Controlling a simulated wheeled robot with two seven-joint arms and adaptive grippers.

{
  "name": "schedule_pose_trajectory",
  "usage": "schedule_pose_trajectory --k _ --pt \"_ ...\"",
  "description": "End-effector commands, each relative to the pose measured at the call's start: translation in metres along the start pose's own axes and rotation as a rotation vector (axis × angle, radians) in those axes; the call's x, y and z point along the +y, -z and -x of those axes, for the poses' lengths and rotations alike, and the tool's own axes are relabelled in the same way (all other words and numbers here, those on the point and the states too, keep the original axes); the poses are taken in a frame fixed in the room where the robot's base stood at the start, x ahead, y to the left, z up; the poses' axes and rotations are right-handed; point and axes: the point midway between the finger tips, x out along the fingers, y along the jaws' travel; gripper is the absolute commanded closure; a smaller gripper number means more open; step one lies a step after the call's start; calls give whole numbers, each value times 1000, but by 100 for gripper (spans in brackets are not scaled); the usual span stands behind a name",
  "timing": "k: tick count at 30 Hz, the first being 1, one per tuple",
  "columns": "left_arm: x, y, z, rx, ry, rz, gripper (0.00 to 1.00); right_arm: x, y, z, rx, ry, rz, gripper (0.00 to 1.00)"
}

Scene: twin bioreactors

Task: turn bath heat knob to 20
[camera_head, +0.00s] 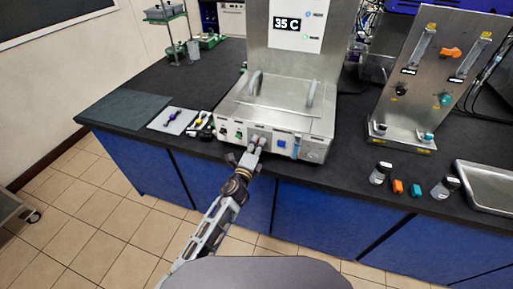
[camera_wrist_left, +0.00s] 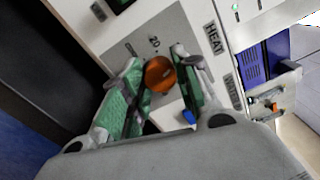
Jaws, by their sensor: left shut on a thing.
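The steel water bath (camera_head: 270,122) stands on the bench with a lid and two handles. Its display (camera_head: 287,23) reads 35 C. The bath heat knob (camera_wrist_left: 160,72) is orange-brown and round in the left wrist view, on a grey panel. A "20" mark (camera_wrist_left: 154,41) and a HEAT label (camera_wrist_left: 213,38) are beside it. My left gripper (camera_head: 256,146) reaches the front panel of the bath. In the left wrist view its green-padded fingers are on both sides of the knob, shut on it. In the head view the gripper hides the knob. My right gripper is not in view.
A steel panel stand (camera_head: 417,80) with valves is at right. Bottles (camera_head: 379,173), small orange and teal pieces and a metal tray (camera_head: 488,185) lie near the front edge. A white card (camera_head: 172,121) and dark mat (camera_head: 125,108) are at left.

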Motion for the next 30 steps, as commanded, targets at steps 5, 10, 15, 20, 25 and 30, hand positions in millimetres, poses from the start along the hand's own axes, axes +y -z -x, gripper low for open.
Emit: schedule_pose_trajectory --k 5,10,15,20,25,30 --pt "2 0 0 -2 -1 168 93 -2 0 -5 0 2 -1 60" --pt "2 0 0 -2 -1 329 93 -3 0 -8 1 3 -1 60" --pt "2 -1 0 -3 -2 490 93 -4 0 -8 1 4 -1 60" --pt "2 0 0 -2 -1 627 93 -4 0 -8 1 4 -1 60" --pt "2 -1 0 -3 -2 741 93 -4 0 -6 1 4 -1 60" --pt "3 0 0 -3 -2 812 93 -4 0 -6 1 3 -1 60"
